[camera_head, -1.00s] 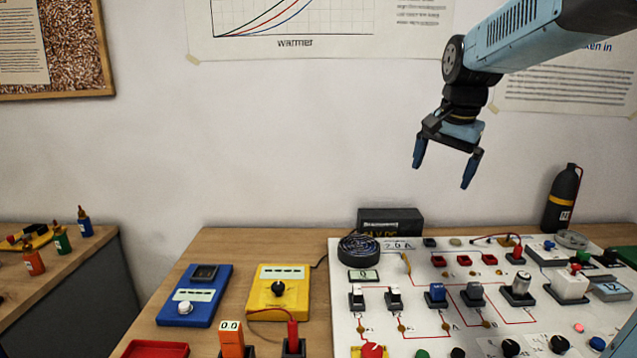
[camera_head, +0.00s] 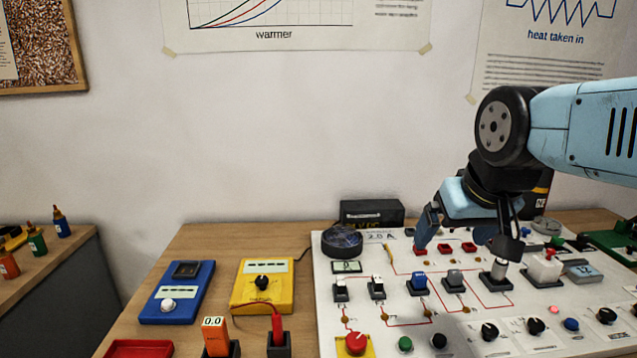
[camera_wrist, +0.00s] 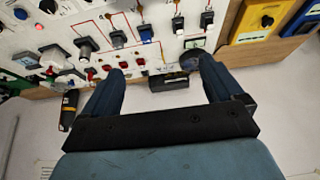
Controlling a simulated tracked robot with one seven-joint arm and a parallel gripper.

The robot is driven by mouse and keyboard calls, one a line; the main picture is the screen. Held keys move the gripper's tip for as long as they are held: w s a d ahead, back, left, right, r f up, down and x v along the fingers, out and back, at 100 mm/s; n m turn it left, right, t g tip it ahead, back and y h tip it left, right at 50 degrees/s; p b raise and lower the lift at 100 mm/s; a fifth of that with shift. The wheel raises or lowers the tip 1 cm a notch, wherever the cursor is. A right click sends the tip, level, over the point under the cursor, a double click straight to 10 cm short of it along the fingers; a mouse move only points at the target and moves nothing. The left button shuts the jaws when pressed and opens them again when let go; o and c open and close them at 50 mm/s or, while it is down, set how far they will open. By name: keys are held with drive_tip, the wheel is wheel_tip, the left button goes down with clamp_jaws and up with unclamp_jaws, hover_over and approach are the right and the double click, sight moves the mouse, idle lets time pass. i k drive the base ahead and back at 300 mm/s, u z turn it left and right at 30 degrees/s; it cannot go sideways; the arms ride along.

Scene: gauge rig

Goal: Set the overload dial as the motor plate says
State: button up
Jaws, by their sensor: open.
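The white board (camera_head: 470,322) carries a dark round motor (camera_head: 342,240) at its back left corner. The motor plate (camera_head: 380,237) beside it reads "2.0 A". Several black dials stand along the board's front right, among them one dial (camera_head: 490,331) and another dial (camera_head: 535,326). I cannot tell which is the overload dial, as their scales are too small to read. My gripper (camera_head: 465,242) is open and empty above the back middle of the board. In the wrist view my gripper (camera_wrist: 161,72) spreads its fingers with the board beyond them.
A yellow box (camera_head: 245,300) with a black knob and a blue box (camera_head: 160,312) lie left of the board. A dark box (camera_head: 372,211) stands behind it. Switches, a silver cylinder (camera_head: 499,270) and a red emergency-style knob (camera_head: 356,343) rise from the board.

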sight(535, 325)
drive_tip(key=u, duration=0.3)
drive_tip(key=k, duration=1.5)
drive_tip(key=z, duration=0.4)
drive_tip(key=i, duration=1)
drive_tip(key=u, duration=0.05)
